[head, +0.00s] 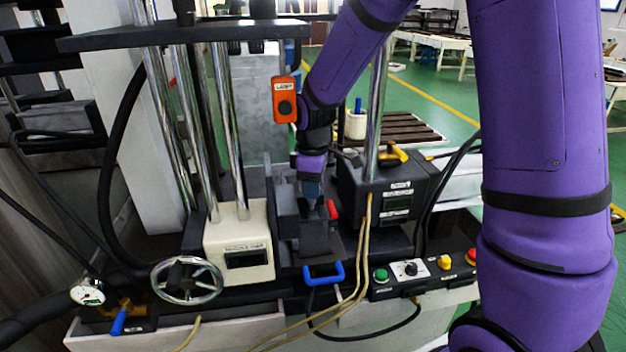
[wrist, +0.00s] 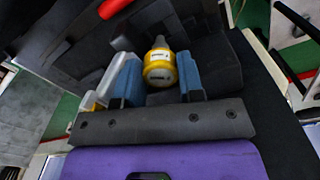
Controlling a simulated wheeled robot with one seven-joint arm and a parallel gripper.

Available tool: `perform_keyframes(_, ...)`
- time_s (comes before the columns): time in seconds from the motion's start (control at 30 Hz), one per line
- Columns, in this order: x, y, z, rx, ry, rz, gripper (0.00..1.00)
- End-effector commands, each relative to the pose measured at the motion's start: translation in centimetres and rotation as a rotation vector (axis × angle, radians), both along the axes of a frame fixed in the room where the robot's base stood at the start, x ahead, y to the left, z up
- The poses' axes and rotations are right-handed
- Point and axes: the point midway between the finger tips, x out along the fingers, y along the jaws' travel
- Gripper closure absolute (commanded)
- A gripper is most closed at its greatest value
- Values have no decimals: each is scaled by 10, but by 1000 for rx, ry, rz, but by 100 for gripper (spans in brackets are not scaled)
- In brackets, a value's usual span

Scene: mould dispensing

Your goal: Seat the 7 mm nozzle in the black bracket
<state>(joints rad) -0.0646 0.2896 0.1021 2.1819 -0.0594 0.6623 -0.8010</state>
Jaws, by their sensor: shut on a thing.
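My gripper (wrist: 160,78) is shut on a yellow nozzle with a grey metal tip (wrist: 159,50). The nozzle sits between the two blue finger pads in the wrist view, and its labels are too small to read. In the head view my gripper (head: 311,192) is low among the dark machine blocks, and I cannot make out the nozzle there. Black blocks (wrist: 205,52) lie beyond and beside the nozzle in the wrist view. I cannot tell which part is the bracket, or whether the nozzle touches it.
A red handle (head: 332,209) stands close right of my gripper. A cream block (head: 240,245) with chrome columns and a handwheel (head: 187,280) are left. A black box (head: 398,205) is right. A blue handle (head: 323,273), a button panel (head: 425,272) and loose hoses (head: 360,270) are in front.

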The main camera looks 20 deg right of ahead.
Motion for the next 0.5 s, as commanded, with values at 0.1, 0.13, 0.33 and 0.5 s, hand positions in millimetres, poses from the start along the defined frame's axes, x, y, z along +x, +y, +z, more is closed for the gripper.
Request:
perform_keyframes(0.1,0,-3,-7,-2,5,-5,88)
perform_keyframes(0.13,0,-3,-8,-2,5,-5,88)
perform_keyframes(0.33,0,-3,-9,-1,3,-6,88)
perform_keyframes(0.5,0,-3,-9,-1,3,-6,88)
